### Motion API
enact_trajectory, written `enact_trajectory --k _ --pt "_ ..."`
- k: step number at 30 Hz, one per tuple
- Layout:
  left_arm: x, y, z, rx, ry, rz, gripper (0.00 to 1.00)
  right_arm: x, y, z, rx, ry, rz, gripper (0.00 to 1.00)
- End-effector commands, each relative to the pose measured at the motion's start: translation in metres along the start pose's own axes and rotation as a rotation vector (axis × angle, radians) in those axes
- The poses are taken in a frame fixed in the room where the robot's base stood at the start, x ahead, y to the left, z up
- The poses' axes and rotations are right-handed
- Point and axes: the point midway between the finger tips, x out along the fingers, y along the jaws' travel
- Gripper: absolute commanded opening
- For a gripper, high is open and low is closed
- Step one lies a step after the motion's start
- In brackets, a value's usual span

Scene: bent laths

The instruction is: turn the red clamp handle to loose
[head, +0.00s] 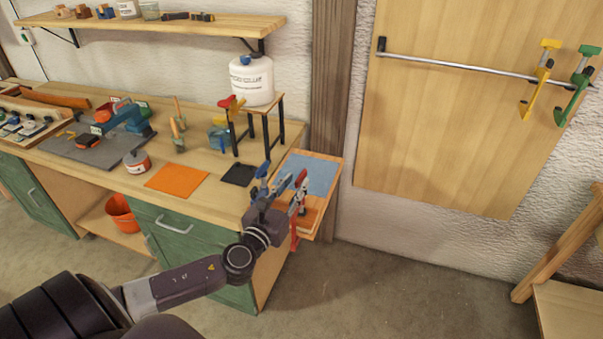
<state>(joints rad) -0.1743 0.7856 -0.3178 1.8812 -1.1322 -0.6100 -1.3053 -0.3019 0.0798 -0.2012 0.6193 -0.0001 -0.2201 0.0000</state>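The red clamp (294,236) sits at the front edge of a small wooden board beside the bench's right end. Its red handle (301,178) points up. My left gripper (281,187) is right beside the clamp, on its left, and overlaps part of it in the head view. Its fingers are small and crowded against the clamp, so I cannot tell whether they are open or shut, or touching the handle. A blue piece (262,171) shows just left of the fingers. My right gripper is not in view.
A blue sheet (309,174) lies on the board behind the clamp. A white jug (252,80) stands on a small stand (267,106) further back. An orange mat (176,181) and a black mat (239,175) lie left. Yellow (537,87) and green (576,91) clamps hang on the rail.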

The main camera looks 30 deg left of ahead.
Motion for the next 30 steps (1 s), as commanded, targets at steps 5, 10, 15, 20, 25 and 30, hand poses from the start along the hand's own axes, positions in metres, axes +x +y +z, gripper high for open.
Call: enact_trajectory --k 5,10,15,20,25,30 --pt "0.026 0.001 0.002 -0.002 0.000 0.003 0.26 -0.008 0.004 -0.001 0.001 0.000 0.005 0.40" --pt "0.041 0.000 0.000 -0.004 0.002 0.001 0.26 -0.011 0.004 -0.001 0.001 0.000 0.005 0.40" --pt "0.045 0.000 0.000 -0.004 0.002 0.001 0.26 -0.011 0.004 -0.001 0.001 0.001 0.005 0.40" --pt "0.045 0.000 -0.001 -0.004 0.002 0.001 0.26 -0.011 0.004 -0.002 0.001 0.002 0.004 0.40" --pt "0.045 0.000 -0.001 -0.004 0.002 0.001 0.11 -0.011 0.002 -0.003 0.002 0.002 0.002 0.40" --pt "0.045 0.000 -0.001 -0.004 0.002 0.001 0.00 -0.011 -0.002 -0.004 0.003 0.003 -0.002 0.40"
